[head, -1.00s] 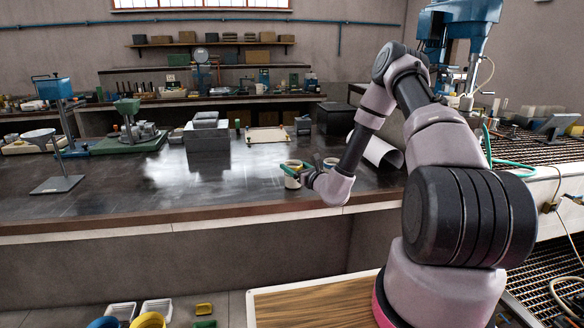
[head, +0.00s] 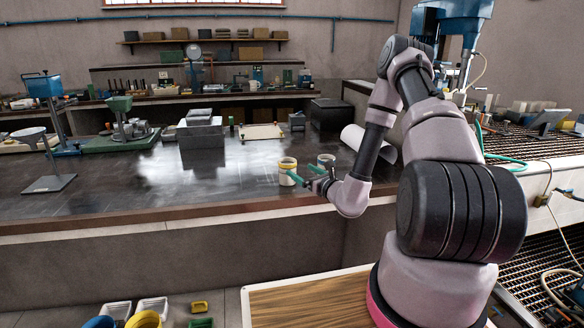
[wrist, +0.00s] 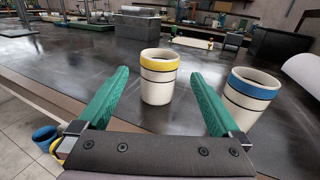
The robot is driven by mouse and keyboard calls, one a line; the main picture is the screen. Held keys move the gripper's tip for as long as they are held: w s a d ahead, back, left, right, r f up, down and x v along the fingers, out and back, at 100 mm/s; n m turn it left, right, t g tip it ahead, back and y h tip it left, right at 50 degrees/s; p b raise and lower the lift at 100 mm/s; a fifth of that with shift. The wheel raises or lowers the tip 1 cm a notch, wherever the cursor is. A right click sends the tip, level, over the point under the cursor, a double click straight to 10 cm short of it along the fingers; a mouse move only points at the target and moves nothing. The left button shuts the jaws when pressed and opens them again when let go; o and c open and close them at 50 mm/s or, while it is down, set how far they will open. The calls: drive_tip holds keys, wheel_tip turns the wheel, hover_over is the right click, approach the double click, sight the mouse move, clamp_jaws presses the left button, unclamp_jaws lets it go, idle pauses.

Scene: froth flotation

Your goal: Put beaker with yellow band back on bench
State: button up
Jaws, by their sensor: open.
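The beaker with the yellow band (head: 287,171) stands upright on the dark bench (head: 120,190), near its front edge. In the wrist view the same beaker (wrist: 159,78) stands just beyond my gripper, in line with the gap between the fingers. My gripper (head: 303,178) is open, its two green fingers spread; the wrist view shows both fingers (wrist: 157,95) apart from the beaker, with nothing held. The beaker with the blue band (wrist: 251,95) stands upright to the right, outside the right finger; it also shows in the head view (head: 326,161).
A white paper roll (head: 367,146) lies to the right of the beakers. A grey metal block (head: 200,133) and a tan board (head: 262,132) are farther back. Stands with blue (head: 45,86) and green (head: 122,104) heads are at the left. The bench middle is clear.

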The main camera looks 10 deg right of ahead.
drive_tip(key=shift+v, duration=1.1)
drive_tip(key=shift+s+a+r+y, duration=0.1)
drive_tip(key=shift+s+r+y, duration=0.05)
drive_tip(key=shift+r+y, duration=0.2)
drive_tip(key=s+a+r+n+g+y, duration=0.4)
drive_tip(key=a+r+n+g+y, duration=0.35)
drive_tip(key=r, duration=0.65)
drive_tip(key=s+a+r+n+g, duration=0.6)
drive_tip(key=s+r+n+g, duration=0.2)
drive_tip(key=s+n, duration=0.4)
drive_tip(key=s+d+r+n+t+h, duration=0.6)
drive_tip(key=s+d+r+h, duration=0.5)
drive_tip(key=s+d+h, duration=0.2)
drive_tip(key=shift+d+r+n, duration=0.4)
drive_tip(key=shift+d+n, duration=0.45)
drive_tip(key=shift+d, duration=0.15)
